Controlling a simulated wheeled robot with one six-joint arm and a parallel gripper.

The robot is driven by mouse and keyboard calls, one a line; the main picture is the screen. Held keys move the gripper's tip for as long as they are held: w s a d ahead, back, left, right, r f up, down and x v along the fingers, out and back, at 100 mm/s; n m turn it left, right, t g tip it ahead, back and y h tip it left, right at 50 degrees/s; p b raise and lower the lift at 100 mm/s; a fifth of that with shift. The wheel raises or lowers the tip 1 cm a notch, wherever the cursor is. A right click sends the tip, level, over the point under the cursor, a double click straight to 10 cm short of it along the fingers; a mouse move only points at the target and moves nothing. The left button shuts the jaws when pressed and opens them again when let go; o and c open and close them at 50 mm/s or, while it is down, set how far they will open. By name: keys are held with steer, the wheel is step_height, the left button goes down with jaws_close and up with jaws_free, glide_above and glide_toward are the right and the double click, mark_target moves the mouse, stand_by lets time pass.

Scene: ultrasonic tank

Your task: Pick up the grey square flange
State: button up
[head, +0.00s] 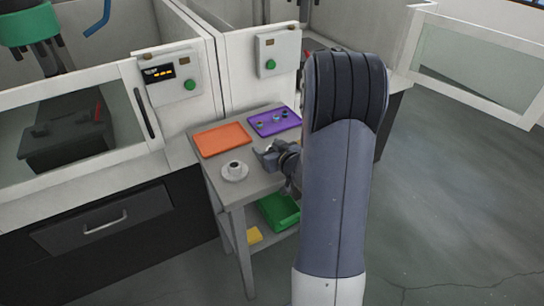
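I cannot pick out the grey square flange for certain. A purple tray (256,126) at the back right of the small grey table holds several small parts, too small to tell their shapes. My gripper (263,153) is above the table's right side, in front of the purple tray and to the right of a white cup. Its fingers are small and partly merged with the wrist, so I cannot tell whether they are open or shut. My own arm hides the table's right side.
An empty orange tray (222,139) lies at the back left of the grey table (256,189). A white cup (235,167) on a saucer (235,177) stands near its front left. A green bin (278,213) and a yellow item (254,236) are on the lower shelf. White machine enclosures stand behind.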

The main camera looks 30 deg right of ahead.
steer(key=c, duration=1.1)
steer(key=shift+c, duration=0.3)
steer(key=shift+r, duration=0.15)
